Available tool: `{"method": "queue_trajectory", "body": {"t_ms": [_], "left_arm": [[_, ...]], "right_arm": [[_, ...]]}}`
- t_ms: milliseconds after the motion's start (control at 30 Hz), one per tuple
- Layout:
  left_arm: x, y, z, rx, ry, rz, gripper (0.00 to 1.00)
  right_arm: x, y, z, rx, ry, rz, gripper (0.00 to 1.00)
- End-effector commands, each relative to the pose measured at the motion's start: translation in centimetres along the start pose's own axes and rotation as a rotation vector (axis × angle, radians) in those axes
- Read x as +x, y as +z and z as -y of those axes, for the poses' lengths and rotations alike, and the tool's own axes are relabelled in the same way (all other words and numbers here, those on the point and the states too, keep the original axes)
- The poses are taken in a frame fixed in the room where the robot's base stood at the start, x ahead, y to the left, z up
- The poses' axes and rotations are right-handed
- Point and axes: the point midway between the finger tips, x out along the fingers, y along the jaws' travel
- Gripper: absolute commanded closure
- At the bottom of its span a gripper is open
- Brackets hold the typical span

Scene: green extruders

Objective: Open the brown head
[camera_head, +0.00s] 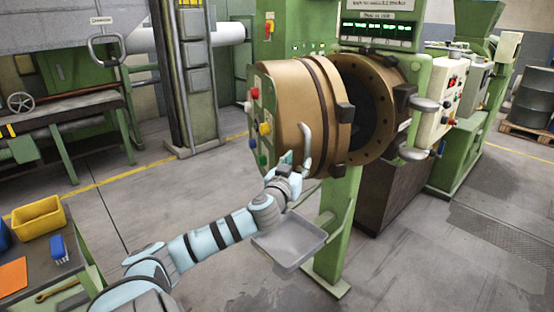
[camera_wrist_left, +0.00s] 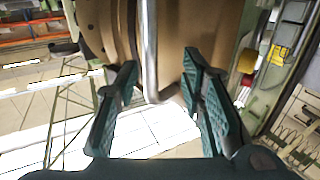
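The brown head (camera_head: 300,115) is a thick drum on the green machine. It stands swung away from the brown ring (camera_head: 385,100), with a dark opening showing between them. Its curved metal handle (camera_head: 306,145) is on the front side. My left gripper (camera_head: 288,163) is at the lower end of this handle. In the left wrist view the two dark green fingers (camera_wrist_left: 160,70) are spread apart. The grey handle (camera_wrist_left: 149,45) shows in the gap between them, nearer the left finger, with no clear contact. The brown head also fills the top there (camera_wrist_left: 205,30). My right gripper does not show.
A grey tray (camera_head: 290,245) sits below the head near my left arm. A table at lower left holds a yellow bin (camera_head: 38,217) and a blue item (camera_head: 58,249). A control box (camera_head: 447,95) stands right of the ring. The floor at lower right is clear.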

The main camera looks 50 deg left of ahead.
Motion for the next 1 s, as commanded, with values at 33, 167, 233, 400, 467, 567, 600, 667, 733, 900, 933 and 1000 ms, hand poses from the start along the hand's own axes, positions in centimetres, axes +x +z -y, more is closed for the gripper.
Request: {"method": "queue_trajectory", "body": {"t_ms": [33, 167, 233, 400, 467, 567, 600, 667, 733, 900, 933, 1000], "left_arm": [[-0.5, -0.1, 0.1, 0.005, 0.001, 0.002, 0.64], [-1.8, -0.1, 0.3, 0.003, 0.005, 0.001, 0.64], [-2.5, -0.3, 0.6, 0.004, 0.001, 0.004, 0.64], [-4.3, -0.4, 0.9, 0.002, 0.004, 0.002, 0.64], [-4.8, -0.5, 1.1, 0.001, 0.003, 0.003, 0.64], [-5.6, -0.5, 1.3, 0.000, 0.001, 0.004, 0.64], [-6.0, -0.5, 1.4, 0.000, 0.001, 0.003, 0.64], [-6.5, -0.6, 1.5, 0.000, 0.002, 0.003, 0.64], [-7.2, -0.6, 1.6, -0.001, 0.004, 0.003, 0.64], [-8.9, -0.4, 2.1, 0.000, 0.002, 0.003, 0.64], [-9.1, -0.4, 2.1, -0.001, 0.002, 0.003, 0.64], [-9.5, -0.4, 2.2, -0.001, 0.003, 0.001, 0.64]], "right_arm": [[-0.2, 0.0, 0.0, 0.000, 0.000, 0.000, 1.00], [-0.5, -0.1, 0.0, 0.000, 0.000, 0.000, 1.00], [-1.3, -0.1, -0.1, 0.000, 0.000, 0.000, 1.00], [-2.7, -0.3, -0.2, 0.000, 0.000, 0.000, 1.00], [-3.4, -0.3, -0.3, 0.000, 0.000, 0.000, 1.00], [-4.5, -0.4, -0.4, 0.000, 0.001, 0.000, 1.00], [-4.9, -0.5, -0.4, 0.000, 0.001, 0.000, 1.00], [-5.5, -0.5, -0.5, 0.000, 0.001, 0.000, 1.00], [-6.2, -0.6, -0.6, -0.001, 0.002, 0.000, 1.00], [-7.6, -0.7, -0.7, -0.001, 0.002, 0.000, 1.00], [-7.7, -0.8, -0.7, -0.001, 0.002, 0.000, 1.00], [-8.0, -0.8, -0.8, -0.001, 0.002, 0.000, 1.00]]}}
